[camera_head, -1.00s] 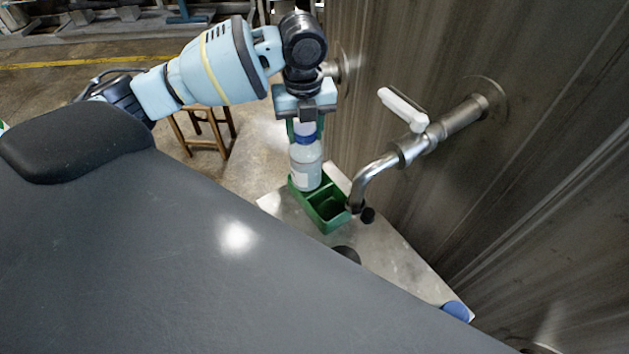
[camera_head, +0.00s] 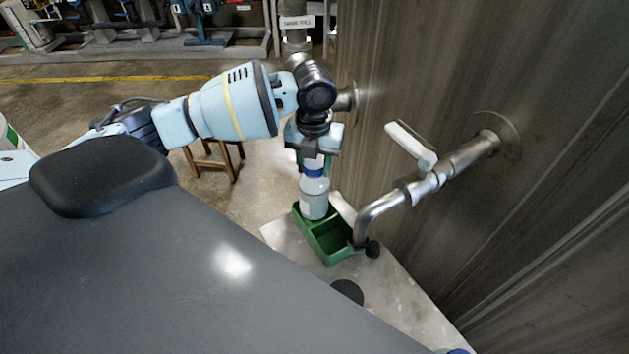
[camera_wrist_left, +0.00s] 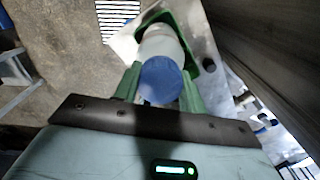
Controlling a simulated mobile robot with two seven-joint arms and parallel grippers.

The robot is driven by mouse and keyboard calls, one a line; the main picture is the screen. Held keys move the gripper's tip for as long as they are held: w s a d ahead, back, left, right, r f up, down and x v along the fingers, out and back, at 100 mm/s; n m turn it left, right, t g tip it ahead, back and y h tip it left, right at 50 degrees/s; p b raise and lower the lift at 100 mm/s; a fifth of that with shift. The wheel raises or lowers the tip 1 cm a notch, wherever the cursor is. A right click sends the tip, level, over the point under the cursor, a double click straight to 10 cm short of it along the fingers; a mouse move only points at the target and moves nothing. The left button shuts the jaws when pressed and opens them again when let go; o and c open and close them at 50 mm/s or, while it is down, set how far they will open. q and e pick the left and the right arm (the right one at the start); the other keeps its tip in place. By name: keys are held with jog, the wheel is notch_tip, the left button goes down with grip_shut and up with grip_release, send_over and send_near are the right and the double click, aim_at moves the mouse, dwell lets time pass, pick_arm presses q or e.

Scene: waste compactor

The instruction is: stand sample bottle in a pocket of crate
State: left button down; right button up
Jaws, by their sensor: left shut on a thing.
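The sample bottle (camera_head: 314,196) is a clear white bottle with a blue cap, and it stands about upright in the head view. My left gripper (camera_head: 313,160) is above it, shut on its top around the cap. The green crate (camera_head: 329,250) sits on the pale ledge under the bottle. The bottle's lower end is at the far pocket of the crate; the near pocket is empty. Whether the base touches the pocket floor is hidden. In the left wrist view the blue cap (camera_wrist_left: 160,79) is between the green fingers. My right gripper is not in view.
A metal tap (camera_head: 385,205) with a white lever juts from the steel wall (camera_head: 480,80), its spout close to the crate's right side. A black disc (camera_head: 347,291) lies on the ledge (camera_head: 395,300) in front. A wooden stool (camera_head: 213,165) stands behind.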

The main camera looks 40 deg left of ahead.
aim_at(314, 181)
pick_arm(q)
jog(key=shift+f, duration=2.8)
jog(key=c, duration=0.8)
grip_release()
notch_tip(314, 181, up, 12)
jog(key=shift+r, duration=0.1)
